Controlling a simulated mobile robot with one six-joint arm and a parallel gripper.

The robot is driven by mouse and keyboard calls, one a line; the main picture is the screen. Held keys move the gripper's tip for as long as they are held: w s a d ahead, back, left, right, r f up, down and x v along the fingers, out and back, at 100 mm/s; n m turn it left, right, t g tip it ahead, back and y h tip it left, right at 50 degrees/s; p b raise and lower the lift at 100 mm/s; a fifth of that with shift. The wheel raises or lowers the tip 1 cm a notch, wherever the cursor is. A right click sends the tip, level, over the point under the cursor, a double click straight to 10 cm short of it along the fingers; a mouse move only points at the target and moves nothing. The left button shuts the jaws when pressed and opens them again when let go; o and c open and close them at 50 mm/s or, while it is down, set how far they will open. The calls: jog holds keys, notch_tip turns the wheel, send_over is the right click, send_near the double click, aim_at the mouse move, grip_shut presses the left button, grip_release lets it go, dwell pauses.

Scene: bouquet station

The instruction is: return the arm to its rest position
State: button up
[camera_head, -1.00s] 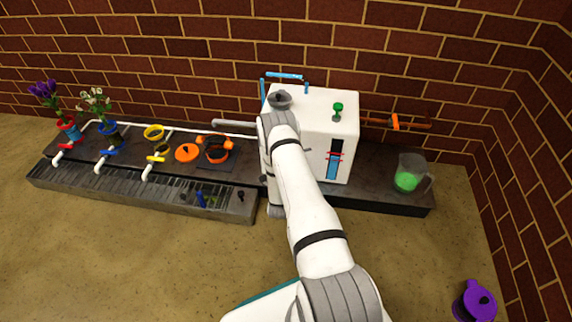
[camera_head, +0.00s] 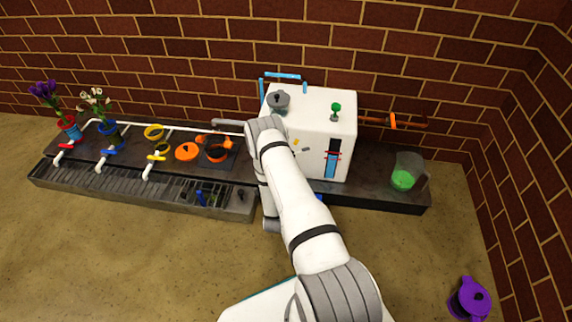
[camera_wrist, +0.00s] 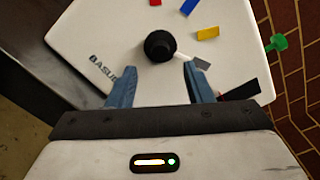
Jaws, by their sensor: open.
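My arm (camera_head: 305,215) reaches from the bottom of the head view up to the front of a white box (camera_head: 335,100), with its upper joint bent in front of the box's left side. My gripper (camera_wrist: 163,67) shows in the wrist view with two blue fingers apart and nothing between them. It faces the white box's front panel (camera_wrist: 120,35), where a black round knob (camera_wrist: 159,46) lies just beyond the fingertips. I cannot tell the gap to the panel. In the head view the gripper is mostly hidden behind my arm.
Potted flowers (camera_head: 70,125), coloured taps and an orange pot (camera_head: 217,150) line the dark bench at left. A jug with green contents (camera_head: 405,172) stands right of the box. A purple lidded pot (camera_head: 470,298) is at lower right. Brick walls close the back and right.

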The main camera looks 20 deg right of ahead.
jog(key=shift+v, duration=0.85)
jog(key=w+a+r+n+g+y+p, duration=0.1)
jog(key=w+a+r+n+y+p, duration=0.25)
jog(key=r, duration=0.85)
jog(key=w+a+r+n+g+y+p, duration=0.1)
jog(key=w+r+n+p, duration=0.4)
jog(key=r, duration=0.6)
jog(key=w+a+r+n+g+y+p, duration=0.15)
jog(key=r+p, duration=0.35)
jog(key=r, duration=0.7)
jog(key=s+a+r+n+g+y+p, duration=0.1)
jog(key=s+a+r+n+g+p, duration=0.25)
jog(key=r, duration=0.55)
jog(key=s+a+r+n+t+y+p, duration=0.1)
jog(key=s+a+r+n+y+p, duration=0.1)
jog(key=s+r+n+p, duration=0.45)
jog(key=s+a+r+n+g+y+p, duration=0.1)
jog(key=s+a+r+n+g, duration=0.15)
jog(key=s+r, duration=0.65)
jog(key=s+r+n+g+p, duration=0.4)
jog(key=s+r+n+p, duration=0.4)
jog(key=s+r, duration=0.9)
jog(key=shift+s+a+r, duration=0.25)
jog(key=shift+s+a, duration=0.15)
jog(key=shift+s, duration=0.7)
